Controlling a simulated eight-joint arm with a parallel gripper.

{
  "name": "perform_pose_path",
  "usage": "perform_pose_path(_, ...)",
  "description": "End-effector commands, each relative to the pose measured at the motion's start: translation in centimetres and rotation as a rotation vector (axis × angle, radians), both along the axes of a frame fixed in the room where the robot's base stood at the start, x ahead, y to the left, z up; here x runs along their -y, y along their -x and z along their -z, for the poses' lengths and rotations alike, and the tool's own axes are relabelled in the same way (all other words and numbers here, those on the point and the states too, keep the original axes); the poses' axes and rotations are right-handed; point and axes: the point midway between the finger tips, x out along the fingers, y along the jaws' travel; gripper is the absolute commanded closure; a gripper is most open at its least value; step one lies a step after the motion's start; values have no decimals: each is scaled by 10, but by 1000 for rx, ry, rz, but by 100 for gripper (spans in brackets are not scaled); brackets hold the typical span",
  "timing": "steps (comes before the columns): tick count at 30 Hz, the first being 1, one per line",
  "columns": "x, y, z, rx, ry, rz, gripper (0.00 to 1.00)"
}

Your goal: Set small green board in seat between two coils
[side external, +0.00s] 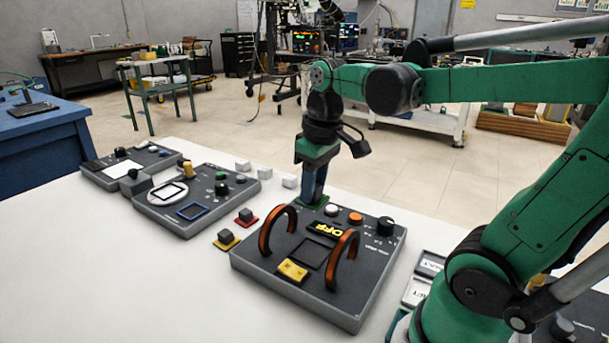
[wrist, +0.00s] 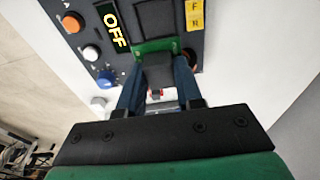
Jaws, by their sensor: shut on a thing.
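The small green board (side external: 318,202) is between my fingertips, just beyond the far edge of the dark coil panel (side external: 375,262) in the side view. My gripper (side external: 314,188) points down and is shut on it. In the wrist view the board (wrist: 156,46) shows as a green strip across the blue fingers. Two upright copper coils, the left one (side external: 264,240) and the right one (side external: 334,272), stand on the panel. Between them lies a square, dark-outlined seat (side external: 311,253), which looks empty. The board's height above the panel is hard to tell.
Small yellow and red-based blocks and white cubes (side external: 243,165) lie nearby. Another control panel (side external: 200,196) stands left. The white tabletop in front is clear.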

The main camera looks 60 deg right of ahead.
Motion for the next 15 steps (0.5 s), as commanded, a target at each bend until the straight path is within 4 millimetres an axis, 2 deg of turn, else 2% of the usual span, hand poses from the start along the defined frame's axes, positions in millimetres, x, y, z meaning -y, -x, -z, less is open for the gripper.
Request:
perform_pose_path(6, 1, -2, 31, 1, 0, 0, 100)
perform_pose_path(15, 1, -2, 50, 1, 0, 0, 100)
